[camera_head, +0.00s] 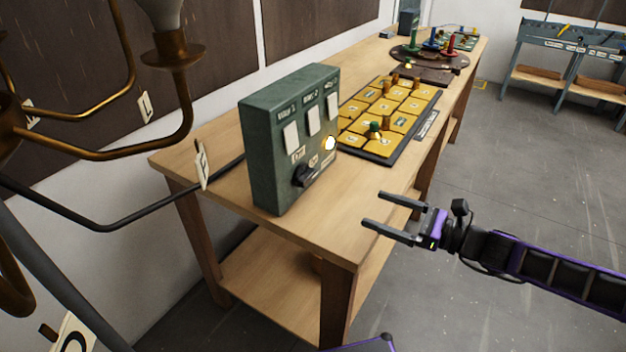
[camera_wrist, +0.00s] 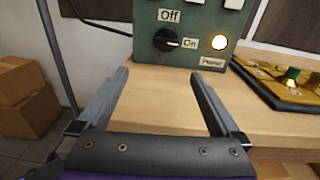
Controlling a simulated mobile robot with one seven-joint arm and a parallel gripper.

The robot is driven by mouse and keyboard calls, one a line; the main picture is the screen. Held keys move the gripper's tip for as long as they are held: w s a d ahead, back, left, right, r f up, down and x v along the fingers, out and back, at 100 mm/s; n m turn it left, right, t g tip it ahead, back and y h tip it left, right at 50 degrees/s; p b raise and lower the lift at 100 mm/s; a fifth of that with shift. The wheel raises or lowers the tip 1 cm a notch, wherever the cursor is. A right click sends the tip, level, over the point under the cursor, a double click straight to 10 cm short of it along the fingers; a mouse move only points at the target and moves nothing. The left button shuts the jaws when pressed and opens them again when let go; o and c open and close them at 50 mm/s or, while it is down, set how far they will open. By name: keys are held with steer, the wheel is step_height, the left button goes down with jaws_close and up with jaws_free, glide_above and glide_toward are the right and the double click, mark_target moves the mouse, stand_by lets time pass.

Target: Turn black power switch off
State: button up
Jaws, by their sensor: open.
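The black power switch (camera_head: 301,176) is a rotary knob low on the front of a green control box (camera_head: 265,150) standing on the wooden bench. In the wrist view the black knob (camera_wrist: 167,40) has its white mark toward the "On" label (camera_wrist: 190,43), with the "Off" label (camera_wrist: 170,15) above it. The round power light (camera_head: 329,143) beside it glows. My gripper (camera_head: 370,210) is open and empty, in front of and to the right of the box, apart from the knob. In the wrist view my gripper's fingers (camera_wrist: 160,85) point toward the box below the knob.
A yellow-tiled board (camera_head: 390,115) with pegs lies on the bench behind the box. A brass lamp (camera_head: 170,60) with hanging tags stands at the left, its dark cable running to the box. Cardboard boxes (camera_wrist: 28,95) are stacked at left in the wrist view. Bench space before the box is clear.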

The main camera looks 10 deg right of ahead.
steer(key=b, duration=0.2)
glide_toward(311, 178)
steer(key=shift+m+t, duration=0.3)
steer(key=x, duration=0.8)
steer(key=shift+w+a+f, duration=0.15)
steer(key=shift+a+f, duration=0.05)
steer(key=shift+a, duration=0.15)
steer(key=c, duration=1.2)
